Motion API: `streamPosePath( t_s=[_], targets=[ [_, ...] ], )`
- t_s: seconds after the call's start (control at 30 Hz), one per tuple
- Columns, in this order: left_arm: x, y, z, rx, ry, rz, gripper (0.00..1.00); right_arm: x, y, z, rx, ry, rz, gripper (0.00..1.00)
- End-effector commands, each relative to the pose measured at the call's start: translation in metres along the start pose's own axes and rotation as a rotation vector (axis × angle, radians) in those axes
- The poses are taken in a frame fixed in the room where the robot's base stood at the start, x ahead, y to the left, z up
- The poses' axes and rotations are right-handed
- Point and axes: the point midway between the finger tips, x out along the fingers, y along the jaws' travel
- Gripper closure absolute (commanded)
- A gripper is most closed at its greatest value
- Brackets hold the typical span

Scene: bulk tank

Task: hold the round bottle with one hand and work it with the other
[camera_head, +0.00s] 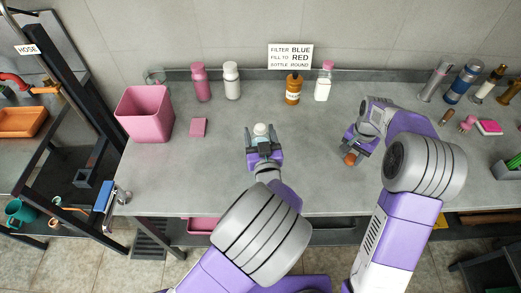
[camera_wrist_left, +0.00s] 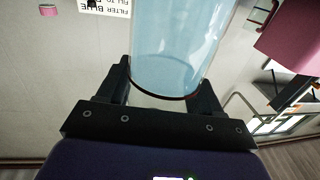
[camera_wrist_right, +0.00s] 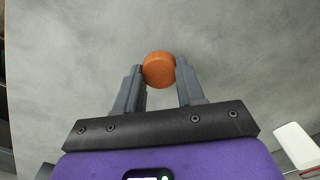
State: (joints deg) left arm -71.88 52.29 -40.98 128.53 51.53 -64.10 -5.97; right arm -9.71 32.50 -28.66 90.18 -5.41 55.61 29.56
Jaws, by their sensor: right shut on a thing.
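A clear, bluish round bottle (camera_wrist_left: 175,45) stands between the two fingers of my left gripper (camera_wrist_left: 160,88) in the left wrist view. In the head view my left gripper (camera_head: 262,142) is over the middle of the counter, with a pale round top between its fingers. The fingers lie close along the bottle's sides; whether they press on it is unclear. My right gripper (camera_head: 351,152) is to the right, low over the counter. In the right wrist view its fingertips (camera_wrist_right: 160,72) are shut on an orange-brown round cap (camera_wrist_right: 158,69), apart from the bottle.
A pink bin (camera_head: 145,115) and a pink block (camera_head: 198,127) are at the left. A pink bottle (camera_head: 201,84), white bottle (camera_head: 232,82), amber bottle (camera_head: 293,90) and pink-capped white bottle (camera_head: 323,86) line the back. Canisters (camera_head: 462,84) stand at the right. The counter between the grippers is clear.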

Motion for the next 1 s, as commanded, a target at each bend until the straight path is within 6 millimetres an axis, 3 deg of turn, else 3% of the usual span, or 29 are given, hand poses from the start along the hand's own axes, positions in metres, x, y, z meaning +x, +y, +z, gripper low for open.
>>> streamPosePath(
  t_s=[0.03, 0.37, 0.77, 1.0],
  targets=[
    [0.000, 0.000, 0.000, 0.000, 0.000, 0.000, 0.49, 0.000, 0.000, 0.000, 0.000, 0.000, 0.000, 0.94],
    [0.000, 0.000, 0.000, 0.000, -0.001, 0.000, 1.00, 0.000, 0.000, 0.000, 0.000, 0.000, 0.000, 0.94],
    [0.000, 0.000, -0.003, -0.002, 0.001, 0.000, 1.00, -0.001, 0.000, 0.000, 0.000, 0.000, 0.000, 0.94],
    [0.000, 0.000, -0.015, -0.003, 0.002, 0.000, 1.00, -0.006, 0.000, 0.000, 0.000, 0.000, 0.000, 0.94]
  ],
)
